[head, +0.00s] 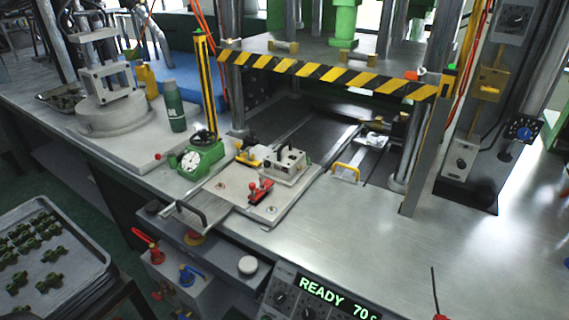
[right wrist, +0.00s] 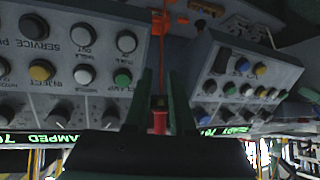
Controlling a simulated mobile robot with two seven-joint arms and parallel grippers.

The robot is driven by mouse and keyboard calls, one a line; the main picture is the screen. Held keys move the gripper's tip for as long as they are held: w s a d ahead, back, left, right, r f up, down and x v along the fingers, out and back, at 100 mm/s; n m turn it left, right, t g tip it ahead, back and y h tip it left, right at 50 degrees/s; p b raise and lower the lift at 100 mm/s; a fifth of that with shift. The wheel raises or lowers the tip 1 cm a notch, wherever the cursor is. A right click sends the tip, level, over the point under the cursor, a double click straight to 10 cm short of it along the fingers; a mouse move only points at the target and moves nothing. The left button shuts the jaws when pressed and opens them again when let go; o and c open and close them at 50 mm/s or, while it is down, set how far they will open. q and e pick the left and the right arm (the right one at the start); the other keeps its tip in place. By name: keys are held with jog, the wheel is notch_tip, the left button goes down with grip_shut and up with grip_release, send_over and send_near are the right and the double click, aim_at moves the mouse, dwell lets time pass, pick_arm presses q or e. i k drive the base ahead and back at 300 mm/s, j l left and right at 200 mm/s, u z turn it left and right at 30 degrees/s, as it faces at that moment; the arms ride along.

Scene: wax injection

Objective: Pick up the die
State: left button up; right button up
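A silver metal block that looks like the die (head: 284,166) sits on a flat light plate (head: 232,204) at the front of the press, in the middle of the head view. It has dark round spots and a dark handle-like part on top. A red clamp (head: 260,190) stands at its front left and a yellow clamp (head: 247,154) at its back left. My right gripper (right wrist: 162,76) shows only in the right wrist view, with its two dark fingers apart and a red part visible between their bases. The die is not visible there. My left gripper is in neither view.
A striped yellow-black bar (head: 325,71) spans the press above and behind. Bare bench (head: 330,225) lies to the right. Control panels (right wrist: 75,50) with buttons fill the right wrist view.

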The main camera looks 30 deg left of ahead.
aim_at(287, 165)
jog(key=j+z, duration=0.3)
jog(key=j, duration=0.2)
jog(key=k+j+z, duration=0.1)
jog(key=j+z, duration=0.15)
jog(key=j, duration=0.2)
jog(key=k+j+z, duration=0.1)
jog(key=j+z, duration=0.2)
jog(key=j, duration=0.15)
jog(key=k+j+z, duration=0.25)
jog(key=j, duration=0.2)
jog(key=i, duration=0.05)
